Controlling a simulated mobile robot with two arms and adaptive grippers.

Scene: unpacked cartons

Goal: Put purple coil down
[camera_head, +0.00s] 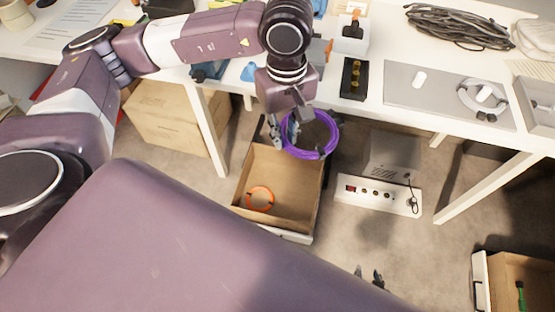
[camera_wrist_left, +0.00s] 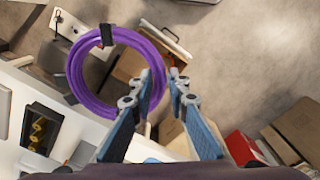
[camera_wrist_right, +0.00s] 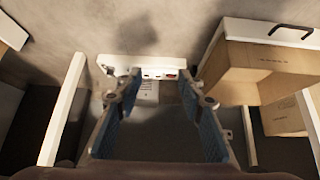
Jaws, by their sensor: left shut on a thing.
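In the right wrist view my right gripper (camera_wrist_right: 161,100) is open and empty.
A white table (camera_head: 400,115) runs above the carton, with a grey mat, dark cables and small bins. A power strip (camera_head: 377,195) lies on the floor right of the carton. A closed carton (camera_head: 175,115) stands to the left.

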